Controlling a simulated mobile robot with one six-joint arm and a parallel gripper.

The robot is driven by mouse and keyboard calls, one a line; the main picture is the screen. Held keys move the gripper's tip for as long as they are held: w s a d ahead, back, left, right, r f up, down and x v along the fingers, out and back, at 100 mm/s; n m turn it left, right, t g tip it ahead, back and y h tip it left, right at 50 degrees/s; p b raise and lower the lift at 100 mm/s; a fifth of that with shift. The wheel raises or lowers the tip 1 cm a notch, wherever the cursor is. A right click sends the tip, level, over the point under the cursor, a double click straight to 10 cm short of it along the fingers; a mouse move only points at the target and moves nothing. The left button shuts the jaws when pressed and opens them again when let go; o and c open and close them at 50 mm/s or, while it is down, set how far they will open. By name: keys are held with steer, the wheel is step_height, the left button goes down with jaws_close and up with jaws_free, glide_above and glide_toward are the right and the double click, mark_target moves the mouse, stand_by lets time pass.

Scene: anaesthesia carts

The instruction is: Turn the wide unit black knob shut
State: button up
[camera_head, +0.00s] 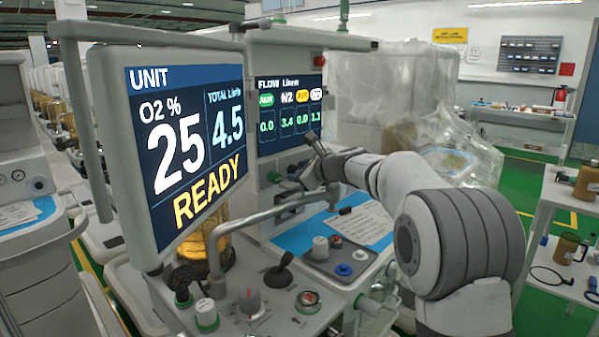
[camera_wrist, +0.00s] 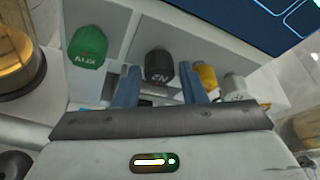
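The wide unit's black knob (camera_wrist: 158,64), marked N2, stands out from the pale panel in the wrist view. My gripper (camera_wrist: 160,80) is open, its two blue fingers apart on either side of the black knob's lower part. I cannot tell whether they touch it. In the head view my gripper (camera_head: 313,143) reaches the knob row under the flow screen (camera_head: 290,112), which reads 3.4 for N2. The black knob is small and hard to make out there.
A green knob (camera_wrist: 88,47) is left of the black one. A yellow knob (camera_wrist: 207,76) and a white knob (camera_wrist: 234,87) sit close on the right. The large READY screen (camera_head: 185,150) stands left of my arm, and a grey rail (camera_head: 270,213) runs below the knobs.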

steer(key=c, duration=0.7)
steer(key=shift+o, duration=0.2)
steer(key=shift+r+p, duration=0.15)
steer(key=shift+p, duration=0.4)
steer(key=p, duration=0.1)
steer(key=m+p, duration=0.1)
steer(key=p, duration=0.1)
steer(key=shift+w+d+r+g, duration=0.1)
steer(key=shift+r+g, duration=0.15)
steer(key=shift+g, duration=0.15)
steer(key=m+p, duration=0.1)
steer(key=p, duration=0.2)
steer(key=shift+r+m+g+y, duration=0.1)
steer(key=shift+m+g+y, duration=0.2)
steer(key=shift+g+y, duration=0.1)
steer(key=m+g+y+p, duration=0.1)
steer(key=m+p, duration=0.1)
steer(key=p, duration=0.2)
steer(key=shift+w+d, duration=0.1)
steer(key=shift+w, duration=0.05)
steer(key=shift+f+m+g+y+p, duration=0.2)
steer(key=shift+m+g+y+p, duration=0.2)
steer(key=shift+m+p, duration=0.4)
steer(key=shift+f+m+g+y+p, duration=0.15)
steer(key=shift+m+g+y+p, duration=0.2)
steer(key=shift+m+p, duration=0.45)
steer(key=shift+d, duration=0.1)
steer(key=shift+w, duration=0.1)
